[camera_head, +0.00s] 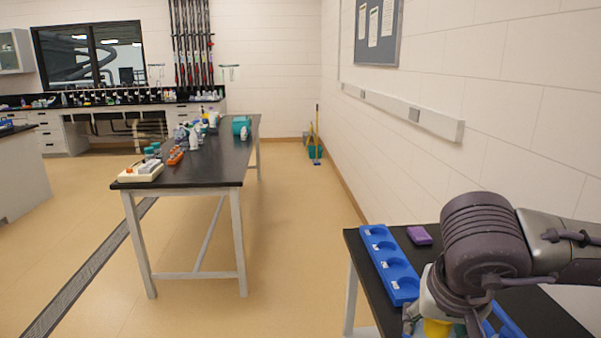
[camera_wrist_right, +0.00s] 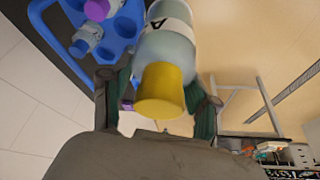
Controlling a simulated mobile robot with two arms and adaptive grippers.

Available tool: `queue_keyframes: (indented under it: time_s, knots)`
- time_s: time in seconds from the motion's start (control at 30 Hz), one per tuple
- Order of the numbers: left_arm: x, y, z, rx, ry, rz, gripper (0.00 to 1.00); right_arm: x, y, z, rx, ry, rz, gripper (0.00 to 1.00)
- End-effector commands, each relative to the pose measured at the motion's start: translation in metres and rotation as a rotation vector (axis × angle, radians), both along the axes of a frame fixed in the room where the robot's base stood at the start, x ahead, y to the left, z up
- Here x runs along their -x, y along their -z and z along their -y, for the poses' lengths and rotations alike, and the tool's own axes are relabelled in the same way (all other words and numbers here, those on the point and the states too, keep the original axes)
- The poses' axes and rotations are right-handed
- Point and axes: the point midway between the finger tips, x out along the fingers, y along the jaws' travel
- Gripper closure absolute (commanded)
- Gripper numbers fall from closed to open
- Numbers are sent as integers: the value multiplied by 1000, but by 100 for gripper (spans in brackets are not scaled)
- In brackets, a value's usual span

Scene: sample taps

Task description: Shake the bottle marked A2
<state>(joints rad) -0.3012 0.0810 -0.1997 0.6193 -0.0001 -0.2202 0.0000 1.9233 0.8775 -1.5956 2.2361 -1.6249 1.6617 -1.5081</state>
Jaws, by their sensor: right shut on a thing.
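My right gripper (camera_wrist_right: 157,98) is shut on a bottle (camera_wrist_right: 168,45) with a yellow cap (camera_wrist_right: 160,90) and a pale body. One finger lies on each side of it in the wrist view. Its white label shows a letter that looks like A; the rest of the mark is turned away. In the head view the yellow cap (camera_head: 437,328) shows at the bottom edge, beneath my right arm, and most of the bottle is hidden. My left gripper is not in view.
A blue rack (camera_head: 398,284) with round, empty-looking sockets lies on the black table (camera_head: 362,262), beside a small purple block (camera_head: 420,236). In the wrist view a blue rack (camera_wrist_right: 62,48) holds a purple-capped bottle (camera_wrist_right: 97,9) and another bottle (camera_wrist_right: 88,38). A long bench (camera_head: 215,165) stands farther off.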

Motion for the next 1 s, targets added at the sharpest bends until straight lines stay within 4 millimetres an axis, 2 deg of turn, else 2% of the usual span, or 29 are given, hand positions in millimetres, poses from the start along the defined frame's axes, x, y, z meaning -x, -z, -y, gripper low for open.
queue_keyframes:
  time_s: [0.03,0.07,0.1,0.17,0.2,0.23,0.27,0.3,0.33,0.37,0.4,0.47,0.5,0.53,0.57,0.6,0.63,0.67,0.77,0.8,1.0]
  knots:
    - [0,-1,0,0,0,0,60,-4,-41,-2,-12,3,25,100]
    - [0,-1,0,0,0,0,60,-3,-46,-2,-8,2,18,100]
    - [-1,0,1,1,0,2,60,-1,-29,0,-1,1,3,100]
    - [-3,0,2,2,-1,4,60,2,19,1,3,-1,-6,100]
    - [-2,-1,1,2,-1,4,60,0,31,0,1,-1,1,100]
    - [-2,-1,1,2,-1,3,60,-2,28,-1,-3,2,10,100]
    - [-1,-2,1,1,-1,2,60,-4,7,-2,-10,4,23,100]
    - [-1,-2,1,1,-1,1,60,-5,-25,-2,-14,5,29,100]
    - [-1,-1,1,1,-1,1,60,-4,-41,-2,-13,5,25,100]
    - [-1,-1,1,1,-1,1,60,-3,-46,-2,-8,3,18,100]
    - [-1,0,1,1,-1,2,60,-1,-28,0,0,3,3,100]
    - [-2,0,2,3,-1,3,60,2,19,1,3,-1,-6,100]
    - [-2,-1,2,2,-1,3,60,0,31,0,0,0,1,100]
    - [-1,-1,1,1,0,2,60,-2,28,-1,-4,3,11,100]
    - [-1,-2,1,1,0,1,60,-4,7,-2,-10,5,23,100]
    - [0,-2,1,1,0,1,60,-5,-25,-2,-14,6,29,100]
    - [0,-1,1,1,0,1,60,-4,-41,-2,-12,5,25,100]
    - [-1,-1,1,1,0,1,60,-3,-46,-2,-9,4,18,100]
    - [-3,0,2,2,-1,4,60,2,19,1,4,0,-6,100]
    - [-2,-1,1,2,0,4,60,0,31,0,1,0,1,100]
    - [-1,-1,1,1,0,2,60,-2,28,-1,-5,3,12,100]
